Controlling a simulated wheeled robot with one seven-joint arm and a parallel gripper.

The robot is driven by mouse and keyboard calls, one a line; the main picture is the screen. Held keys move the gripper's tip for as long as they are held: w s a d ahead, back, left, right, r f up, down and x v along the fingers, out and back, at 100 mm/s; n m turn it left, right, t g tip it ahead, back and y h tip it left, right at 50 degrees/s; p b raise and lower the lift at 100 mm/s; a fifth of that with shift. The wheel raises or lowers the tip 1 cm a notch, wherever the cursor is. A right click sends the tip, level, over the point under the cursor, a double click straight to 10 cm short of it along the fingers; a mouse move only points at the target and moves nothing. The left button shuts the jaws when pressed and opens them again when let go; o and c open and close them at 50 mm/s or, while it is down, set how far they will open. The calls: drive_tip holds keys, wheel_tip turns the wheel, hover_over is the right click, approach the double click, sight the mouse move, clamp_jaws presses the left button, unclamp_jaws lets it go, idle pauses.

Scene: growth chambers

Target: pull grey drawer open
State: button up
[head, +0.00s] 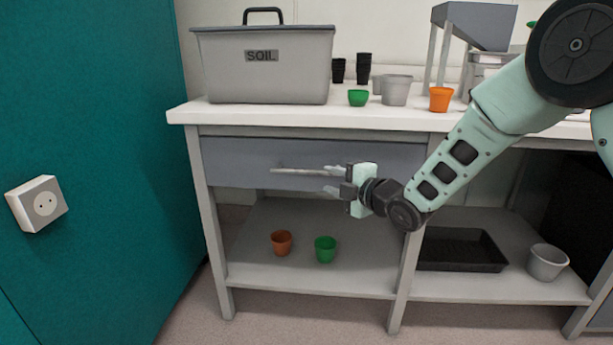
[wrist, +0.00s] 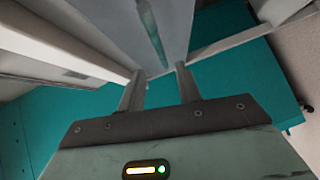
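The grey drawer (head: 235,155) sits under the white bench top, and its front looks flush with the frame, so it appears shut. Its long bar handle (head: 295,171) runs level across the front. My gripper (head: 334,179) is at the right end of the handle, with its fingers pointing left. In the wrist view the two fingers of my gripper (wrist: 158,82) stand apart with a gap between them. The handle (wrist: 151,32) shows beyond the fingertips there, along the drawer front (wrist: 110,18). I cannot tell whether a finger touches the handle.
A grey soil bin (head: 265,70) and several pots stand on the bench top (head: 300,117). An orange pot (head: 282,243) and a green pot (head: 325,250) are on the lower shelf. A teal cabinet (head: 90,130) stands to the left. Floor is clear in front.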

sight(309, 173)
drive_tip(key=b+x, duration=0.1)
drive_tip(key=x, duration=0.9)
clamp_jaws()
